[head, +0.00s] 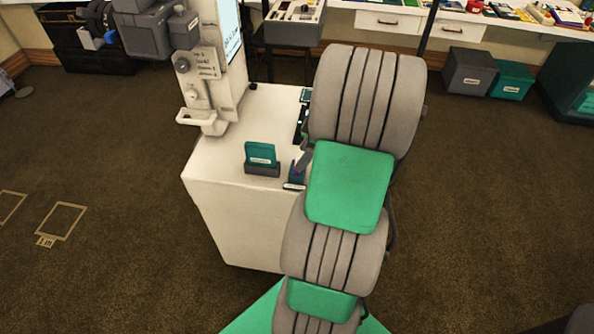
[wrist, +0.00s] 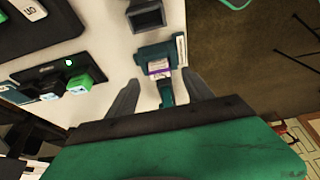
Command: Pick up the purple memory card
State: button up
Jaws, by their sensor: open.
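The purple memory card (wrist: 158,71) shows in the wrist view as a pale label with a thin purple edge. It sits in or against a small dark teal holder (wrist: 157,52) on the white cabinet top. In the head view a small purple bit of the card (head: 295,168) shows beside my arm. My gripper (wrist: 160,77) is open in the wrist view, one finger to each side of the card, with visible gaps and nothing held. In the head view my arm hides most of the gripper.
The white cabinet (head: 232,190) also carries a teal card in a grey stand (head: 262,168) and a tall pale machine (head: 208,75). The wrist view shows a black panel (wrist: 45,82) with green and blue pieces left of the gripper and a dark open box (wrist: 147,15) beyond the holder.

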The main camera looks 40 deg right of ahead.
jog(key=x, duration=0.3)
jog(key=shift+w, duration=0.1)
grip_shut()
dwell(0.4)
